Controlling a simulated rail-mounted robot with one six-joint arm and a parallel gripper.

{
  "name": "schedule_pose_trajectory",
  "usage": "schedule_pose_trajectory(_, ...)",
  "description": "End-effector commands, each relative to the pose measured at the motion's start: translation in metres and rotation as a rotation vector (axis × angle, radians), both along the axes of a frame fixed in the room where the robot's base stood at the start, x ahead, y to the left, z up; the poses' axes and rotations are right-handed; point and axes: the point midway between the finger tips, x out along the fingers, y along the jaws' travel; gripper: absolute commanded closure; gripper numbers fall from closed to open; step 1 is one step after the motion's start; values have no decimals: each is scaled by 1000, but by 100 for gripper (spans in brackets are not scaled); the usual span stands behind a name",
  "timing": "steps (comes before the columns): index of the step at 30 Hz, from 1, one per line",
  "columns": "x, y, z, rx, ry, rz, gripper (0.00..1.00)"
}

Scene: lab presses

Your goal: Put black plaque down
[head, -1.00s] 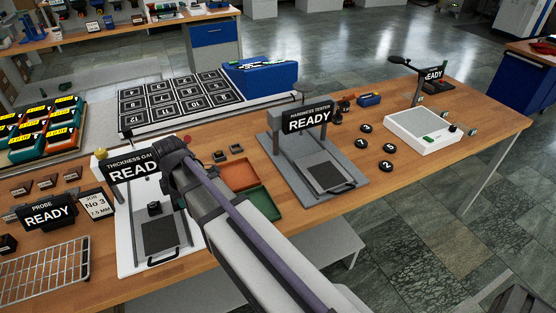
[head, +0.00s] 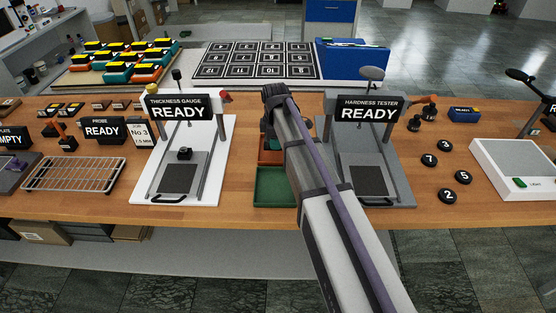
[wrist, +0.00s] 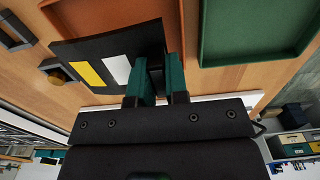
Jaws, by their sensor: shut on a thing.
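My gripper (wrist: 160,80) shows in the wrist view, its green fingers shut on the black plaque (wrist: 140,38). The plaque is a flat dark square with a yellow and a white patch. It is held over the wooden bench, overlapping the view of the orange tray (wrist: 120,14); the gap beneath it cannot be told. The green tray (wrist: 245,45) lies to the right of the fingers. In the head view my arm reaches between the thickness gauge (head: 179,110) and the hardness tester (head: 370,110), and the plaque and fingertips are hidden.
The green tray also shows in the head view (head: 272,190), near the bench's front edge. Both machines' signs read READY. A wire rack (head: 72,174) stands left, and black numbered discs (head: 444,145) lie right. A numbered board (head: 258,62) is at the back.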

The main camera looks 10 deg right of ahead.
Motion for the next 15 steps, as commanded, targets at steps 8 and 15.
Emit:
schedule_pose_trajectory(8,0,0,-32,0,0,0,100)
schedule_pose_trajectory(15,0,0,-49,0,0,0,100)
